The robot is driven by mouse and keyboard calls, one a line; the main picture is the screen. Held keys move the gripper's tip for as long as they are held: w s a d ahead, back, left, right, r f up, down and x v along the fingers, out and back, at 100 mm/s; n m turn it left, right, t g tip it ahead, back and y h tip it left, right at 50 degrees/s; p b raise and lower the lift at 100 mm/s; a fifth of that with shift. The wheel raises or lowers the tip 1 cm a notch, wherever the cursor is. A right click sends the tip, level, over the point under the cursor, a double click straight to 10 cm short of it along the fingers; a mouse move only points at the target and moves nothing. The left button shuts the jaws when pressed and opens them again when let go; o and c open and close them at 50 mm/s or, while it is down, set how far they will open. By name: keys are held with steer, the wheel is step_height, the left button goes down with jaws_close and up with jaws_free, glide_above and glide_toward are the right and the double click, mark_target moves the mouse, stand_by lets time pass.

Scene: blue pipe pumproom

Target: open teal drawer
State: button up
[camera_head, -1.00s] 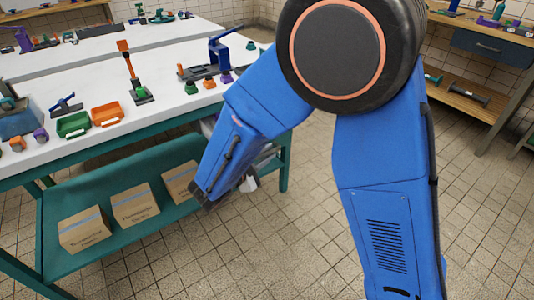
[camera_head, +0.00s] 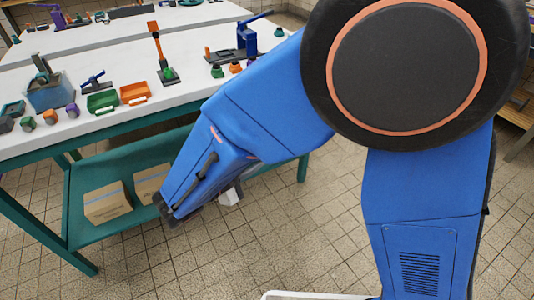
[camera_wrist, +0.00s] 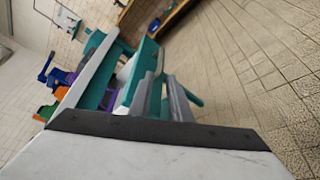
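In the wrist view, the grey fingers of my gripper (camera_wrist: 163,98) stand apart with a narrow gap, and I see nothing held between them. Beyond them is the teal framework of the workbench (camera_wrist: 193,88), with a teal panel and a purple part beside the fingers. I cannot tell whether that panel is the teal drawer's front. In the head view my blue arm covers the bench's near end, and no teal drawer shows clearly. My gripper is mostly hidden behind the arm, low beside the bench's end.
The white bench top (camera_head: 60,140) carries a green bin (camera_head: 102,102), an orange bin (camera_head: 134,93) and several tools. Cardboard boxes (camera_head: 106,203) sit on its lower teal shelf (camera_head: 85,175).

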steer(key=shift+v, duration=0.95)
steer(key=d+r+m+g, duration=0.3)
steer(key=d+m+g, duration=0.45)
steer(key=d, duration=1.55)
steer(key=s+d+r+m+y, duration=0.3)
steer(key=s+d+m+y, duration=0.6)
steer(key=s+d, duration=0.4)
steer(key=shift+d+r+m, duration=0.35)
steer(key=shift+d, duration=0.5)
